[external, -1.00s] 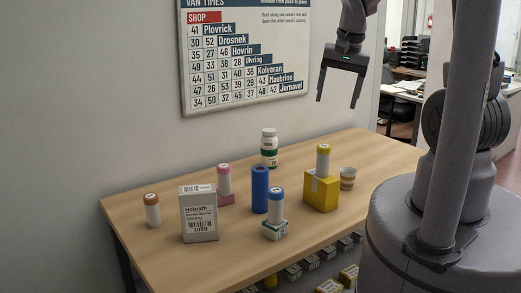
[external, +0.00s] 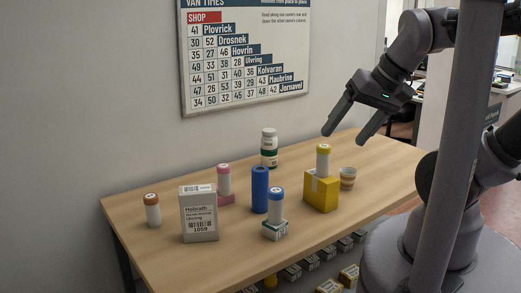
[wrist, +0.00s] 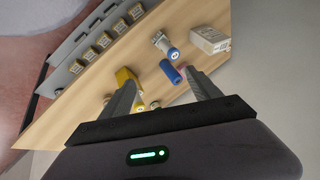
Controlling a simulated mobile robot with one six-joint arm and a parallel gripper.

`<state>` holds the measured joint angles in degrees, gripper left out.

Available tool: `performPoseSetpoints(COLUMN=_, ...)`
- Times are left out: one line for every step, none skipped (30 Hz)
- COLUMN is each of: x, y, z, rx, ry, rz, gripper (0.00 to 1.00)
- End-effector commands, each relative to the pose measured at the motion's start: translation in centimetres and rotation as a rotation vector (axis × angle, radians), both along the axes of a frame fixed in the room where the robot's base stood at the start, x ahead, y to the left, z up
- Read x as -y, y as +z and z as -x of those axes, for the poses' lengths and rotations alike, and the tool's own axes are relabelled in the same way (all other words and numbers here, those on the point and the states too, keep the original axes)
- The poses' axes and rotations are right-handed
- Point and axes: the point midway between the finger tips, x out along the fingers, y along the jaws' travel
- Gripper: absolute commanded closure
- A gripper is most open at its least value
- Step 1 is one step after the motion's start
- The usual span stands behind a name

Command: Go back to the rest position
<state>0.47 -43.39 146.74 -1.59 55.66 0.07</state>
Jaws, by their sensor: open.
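My gripper (external: 345,125) is open and empty. In the external view it hangs in the air above the right part of the table, above and to the right of the yellow-capped tube, tilted with its fingers pointing down and left. In the wrist view its two fingers (wrist: 162,92) spread apart with the table beyond them. My arm reaches in from the right. Nothing is between the fingers.
On the wooden table (external: 300,250) stand a grey parcel box (external: 198,215), a blue cylinder (external: 260,190), a yellow box (external: 321,194) bearing a yellow-capped tube (external: 323,160), a white bottle (external: 269,148), a cup (external: 348,178) and several capped tubes. A wall board (external: 245,55) hangs behind.

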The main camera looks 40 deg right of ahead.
Motion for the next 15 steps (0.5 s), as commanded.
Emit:
performPoseSetpoints(x=0.0, y=-4.3, z=0.0, rx=0.0, ry=0.0, rz=0.0, gripper=0.28)
performPoseSetpoints(x=0.0, y=-4.9, z=0.0, rx=0.0, ry=0.0, rz=0.0, gripper=0.28)
performPoseSetpoints(x=0.0, y=-5.3, z=0.0, rx=0.0, ry=0.0, rz=0.0, gripper=0.28)
performPoseSetpoints(x=0.0, y=-5.2, z=0.0, rx=0.0, ry=0.0, rz=0.0, gripper=0.28)
performPoseSetpoints(x=0.0, y=-5.2, z=0.0, rx=0.0, ry=0.0, rz=0.0, gripper=0.28)
performPoseSetpoints(x=0.0, y=-5.2, z=0.0, rx=0.0, ry=0.0, rz=0.0, gripper=0.28)
performPoseSetpoints(x=0.0, y=-5.2, z=0.0, rx=0.0, ry=0.0, rz=0.0, gripper=0.28)
performPoseSetpoints(x=0.0, y=-5.2, z=0.0, rx=0.0, ry=0.0, rz=0.0, gripper=0.28)
performPoseSetpoints(x=0.0, y=-5.2, z=0.0, rx=0.0, ry=0.0, rz=0.0, gripper=0.28)
performPoseSetpoints(x=0.0, y=-5.2, z=0.0, rx=0.0, ry=0.0, rz=0.0, gripper=0.28)
performPoseSetpoints(x=0.0, y=-5.2, z=0.0, rx=0.0, ry=0.0, rz=0.0, gripper=0.28)
performPoseSetpoints(x=0.0, y=-5.2, z=0.0, rx=0.0, ry=0.0, rz=0.0, gripper=0.28)
performPoseSetpoints(x=0.0, y=-5.2, z=0.0, rx=0.0, ry=0.0, rz=0.0, gripper=0.28)
performPoseSetpoints(x=0.0, y=-5.2, z=0.0, rx=0.0, ry=0.0, rz=0.0, gripper=0.28)
performPoseSetpoints(x=0.0, y=-5.2, z=0.0, rx=0.0, ry=0.0, rz=0.0, gripper=0.28)
